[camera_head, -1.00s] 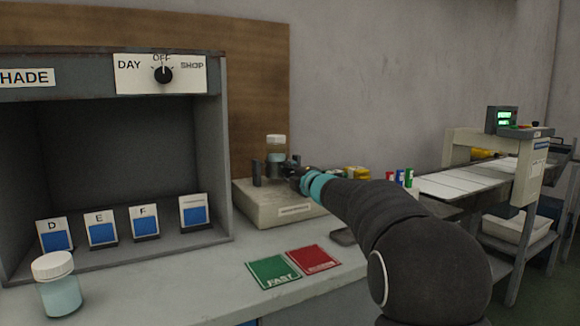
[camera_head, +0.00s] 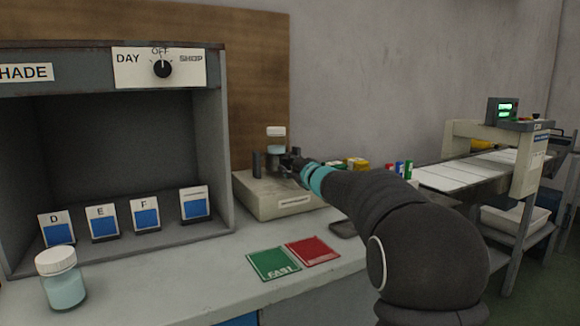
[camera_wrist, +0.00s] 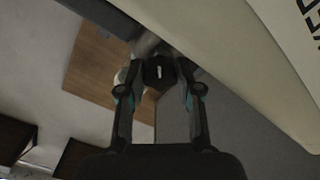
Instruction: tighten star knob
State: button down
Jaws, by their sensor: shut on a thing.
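The black star knob (camera_wrist: 159,70) with a short white mark shows in the wrist view between the fingers of my gripper (camera_wrist: 160,80). The gripper is shut on it. A small jar (camera_head: 275,145) with a white lid stands upright at the fixture, beside a dark post (camera_head: 257,164).
A grey shade cabinet (camera_head: 215,150) with several blue cards stands at left. A white-lidded jar (camera_head: 63,285) is on the front-left bench. Green (camera_head: 272,262) and red (camera_head: 313,250) cards lie before the base. A dark tray (camera_head: 343,228) and small coloured bottles (camera_head: 399,168) are near my arm.

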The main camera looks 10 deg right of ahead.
jog(key=m, duration=0.5)
dwell(0.6)
jog(key=c, duration=0.8)
grip_release()
jog(key=shift+s, duration=0.1)
jog(key=v, duration=1.1)
jog(key=shift+s+d, duration=0.2)
jog(key=shift+s, duration=0.2)
jog(key=shift+a, duration=0.1)
